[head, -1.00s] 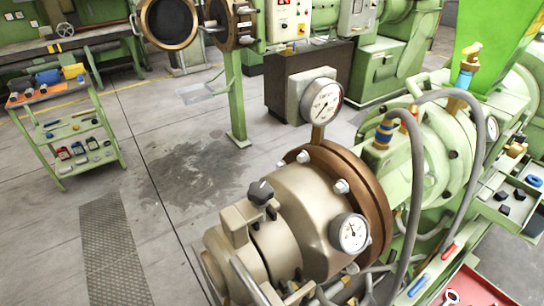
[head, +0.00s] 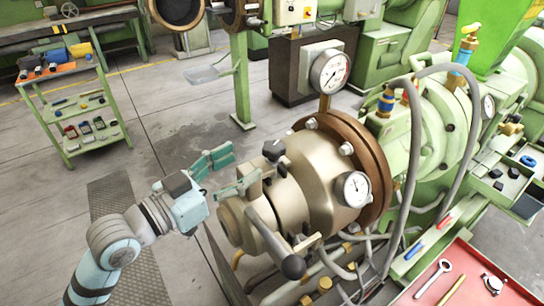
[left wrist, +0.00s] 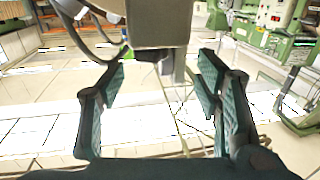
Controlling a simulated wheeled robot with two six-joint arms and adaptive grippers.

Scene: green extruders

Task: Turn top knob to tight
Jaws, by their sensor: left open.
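The black top knob (head: 273,150) stands on top of the beige extruder head (head: 312,175), near its left end. My left gripper (head: 225,174) is open and empty, to the left of the knob and a little lower in the head view. Its teal fingers are spread, and the nearer finger overlaps the beige end part in the picture. Whether it touches is unclear. In the left wrist view the open fingers (left wrist: 162,100) stand apart, with a beige block (left wrist: 157,22) at the top of the picture. My right gripper is out of view.
Two round gauges, an upper one (head: 330,71) and a lower one (head: 352,189), sit on the extruder. A lever with a dark grip (head: 292,266) sticks out in front. Grey hoses (head: 415,140) loop at the right. A green cart (head: 80,108) stands at the left, with open floor between.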

